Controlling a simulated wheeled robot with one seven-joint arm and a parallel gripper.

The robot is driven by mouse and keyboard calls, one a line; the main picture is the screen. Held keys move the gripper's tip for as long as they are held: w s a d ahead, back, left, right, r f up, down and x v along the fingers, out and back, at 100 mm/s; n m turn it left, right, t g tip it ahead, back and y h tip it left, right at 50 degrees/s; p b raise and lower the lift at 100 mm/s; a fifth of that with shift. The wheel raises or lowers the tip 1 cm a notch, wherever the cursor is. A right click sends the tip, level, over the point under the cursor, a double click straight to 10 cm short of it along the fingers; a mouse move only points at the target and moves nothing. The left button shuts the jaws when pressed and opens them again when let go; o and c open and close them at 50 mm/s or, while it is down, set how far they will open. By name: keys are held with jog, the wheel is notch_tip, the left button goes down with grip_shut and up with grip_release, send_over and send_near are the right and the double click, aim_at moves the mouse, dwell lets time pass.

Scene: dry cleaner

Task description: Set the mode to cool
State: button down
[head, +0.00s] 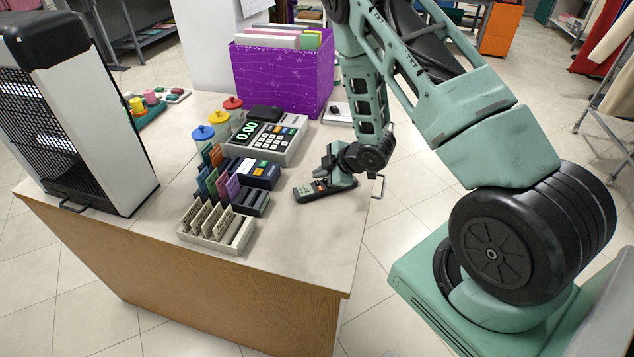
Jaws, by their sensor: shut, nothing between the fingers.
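A dark handheld remote (308,192) with small buttons lies on the counter near its right side. My gripper (323,180) is shut with nothing in it. It points down at the remote's upper right end, with its fingertips at or just above the buttons; I cannot tell whether they touch. The gripper hides that end of the remote. A tall white and black appliance with a grille (90,120) stands at the counter's left end. No mode marking is readable on either.
A purple box (275,80) is behind. The counter's front right (300,260) is clear. A metal handle (378,186) is at its right edge.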

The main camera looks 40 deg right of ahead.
jog(key=shift+f, duration=0.15)
dwell(0.4)
jog(key=shift+f+b, duration=0.3)
jog(key=shift+b, duration=0.1)
jog(key=shift+f+b, duration=0.3)
jog(key=shift+f, duration=0.05)
dwell(0.4)
dwell(0.4)
jog(key=shift+r+p, duration=0.55)
jog(key=shift+r, duration=0.25)
jog(key=shift+r+p, duration=1.85)
jog(key=shift+r, duration=0.7)
